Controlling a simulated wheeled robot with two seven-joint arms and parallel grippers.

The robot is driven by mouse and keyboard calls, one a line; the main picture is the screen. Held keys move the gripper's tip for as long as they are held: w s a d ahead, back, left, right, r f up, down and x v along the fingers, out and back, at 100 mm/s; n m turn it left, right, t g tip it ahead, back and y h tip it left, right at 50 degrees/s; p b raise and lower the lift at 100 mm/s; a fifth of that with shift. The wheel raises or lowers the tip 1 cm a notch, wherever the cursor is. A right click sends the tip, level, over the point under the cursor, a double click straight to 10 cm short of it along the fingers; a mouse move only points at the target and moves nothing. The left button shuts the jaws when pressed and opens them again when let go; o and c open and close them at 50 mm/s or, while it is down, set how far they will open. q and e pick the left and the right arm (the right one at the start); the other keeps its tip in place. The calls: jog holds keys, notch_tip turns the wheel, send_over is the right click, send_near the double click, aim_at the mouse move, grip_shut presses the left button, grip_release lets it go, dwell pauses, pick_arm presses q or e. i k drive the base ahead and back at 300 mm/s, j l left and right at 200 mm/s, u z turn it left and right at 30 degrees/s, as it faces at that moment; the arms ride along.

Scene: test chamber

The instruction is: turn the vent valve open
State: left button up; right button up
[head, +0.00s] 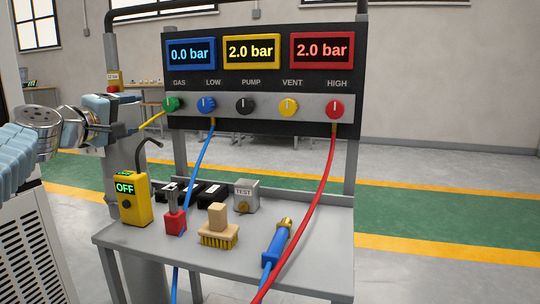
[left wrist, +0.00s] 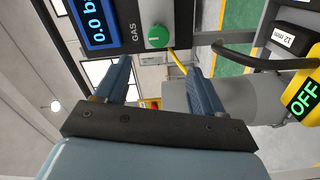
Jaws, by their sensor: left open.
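The vent valve (head: 288,106) is a yellow round knob under the VENT label on the panel, second from the right in the knob row. The way its pointer is turned is too small to tell. My left gripper (head: 132,114) is open and empty, left of the panel and close to the green GAS knob (head: 172,104), well away from the vent valve. In the left wrist view, the green knob (left wrist: 157,37) shows ahead of the two spread fingers (left wrist: 165,82), apart from them. The vent valve is not in that view. My right gripper is not in view.
The panel also carries a blue knob (head: 206,104), black knob (head: 245,105) and red knob (head: 335,107). Displays read 0.0, 2.0 and 2.0 bar.

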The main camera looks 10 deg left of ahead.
aim_at(288, 107)
jog(key=k+j, duration=0.1)
jog(key=k, duration=0.9)
